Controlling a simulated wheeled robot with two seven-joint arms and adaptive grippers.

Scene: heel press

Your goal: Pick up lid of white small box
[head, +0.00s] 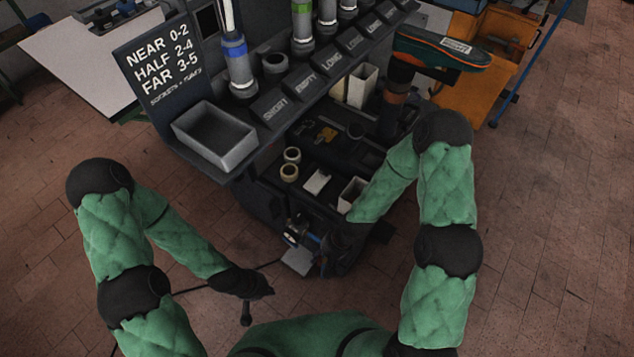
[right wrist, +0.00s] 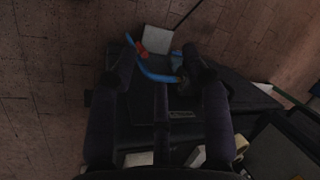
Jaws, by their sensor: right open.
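A small white box (head: 352,194) stands in the dark tray of the bench, beside my right forearm. A flat white piece (head: 317,181) lies just left of it; I cannot tell if it is the lid. My right gripper (head: 330,258) points down by the bench's front edge, below the box. White pieces show at the bottom of that view, partly hidden by the gripper. My left gripper (head: 257,288) hangs low at the left, away from the bench; its jaws are too dark to read.
A taller white box (head: 362,86) stands further back. Two tape rolls (head: 290,164) sit in the tray. A grey bin (head: 215,136) and a labelled rack of bottles stand behind. A white plate (head: 298,261) and blue-red fitting (right wrist: 150,60) lie near the right gripper.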

